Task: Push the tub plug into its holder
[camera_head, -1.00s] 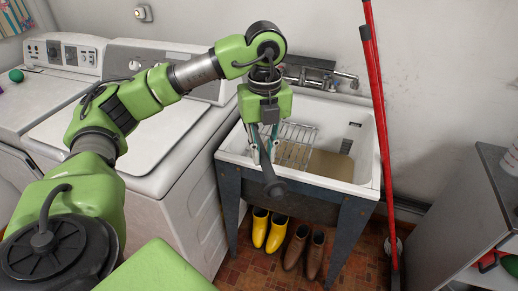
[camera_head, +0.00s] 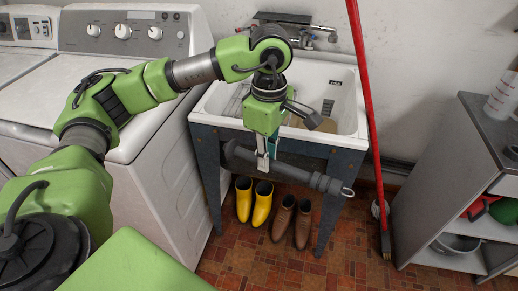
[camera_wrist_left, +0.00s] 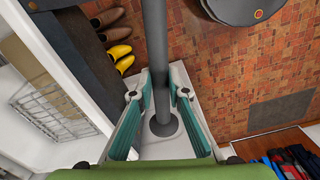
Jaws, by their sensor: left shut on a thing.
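The tub plug (camera_head: 295,173) is a long dark grey rod with a metal ring at its right end. It lies nearly level, tilted down to the right, in front of the tub (camera_head: 351,120). My left gripper (camera_head: 264,163) is shut on it, left of its middle. In the left wrist view the plug (camera_wrist_left: 155,50) runs between the teal fingers of my gripper (camera_wrist_left: 161,98), and a round flange (camera_wrist_left: 163,126) shows at its near end. I cannot make out the holder. The arm hides part of the tub. My right gripper is out of view.
The tub stands on dark legs, with yellow boots (camera_head: 262,203) and brown boots (camera_head: 303,222) beneath. A washing machine (camera_head: 165,160) is close on the left. A red broom handle (camera_head: 364,90) leans on the right, beside a grey cabinet (camera_head: 440,165). Floor before the tub is clear.

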